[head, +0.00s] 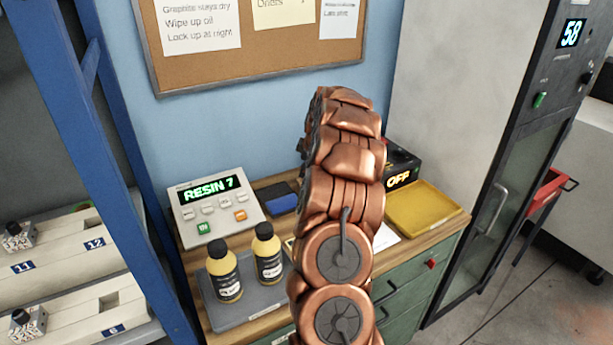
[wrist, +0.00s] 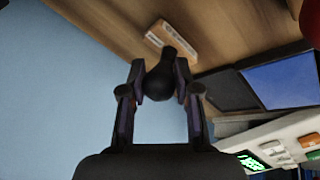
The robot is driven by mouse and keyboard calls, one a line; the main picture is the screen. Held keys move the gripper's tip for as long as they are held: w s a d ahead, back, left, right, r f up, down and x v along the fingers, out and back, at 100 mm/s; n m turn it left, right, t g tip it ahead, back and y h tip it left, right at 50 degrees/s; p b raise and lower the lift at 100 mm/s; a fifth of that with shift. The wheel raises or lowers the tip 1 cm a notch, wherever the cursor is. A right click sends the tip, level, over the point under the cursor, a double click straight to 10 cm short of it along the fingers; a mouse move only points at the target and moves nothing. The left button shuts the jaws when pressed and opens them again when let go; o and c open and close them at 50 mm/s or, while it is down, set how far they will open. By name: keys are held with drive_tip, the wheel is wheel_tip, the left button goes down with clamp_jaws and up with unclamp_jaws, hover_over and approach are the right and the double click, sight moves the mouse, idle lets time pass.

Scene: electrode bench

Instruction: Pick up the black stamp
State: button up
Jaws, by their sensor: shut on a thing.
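The black stamp shows in the wrist view as a rounded black handle (wrist: 161,80) with a narrower neck. A light wooden block with a white label (wrist: 178,42) lies right behind the neck and looks like the stamp's base. My gripper (wrist: 160,82) is shut on the black handle, with one finger on each side. I cannot tell whether the base touches the bench top. In the head view my arm hides both the gripper and the stamp.
An open ink pad with a blue surface (wrist: 282,84) lies beside the gripper. The head view shows a resin display unit (head: 212,205), two yellow bottles (head: 224,275) on a grey tray (head: 240,312), a yellow tray (head: 425,208) and a wooden bench against a blue wall.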

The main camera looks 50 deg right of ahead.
clamp_jaws()
drive_tip(key=shift+r+b, duration=0.3)
drive_tip(key=shift+r, duration=0.15)
wheel_tip(320, 180, up, 9)
drive_tip(key=shift+r+b, duration=0.1)
drive_tip(key=shift+b, duration=1.1)
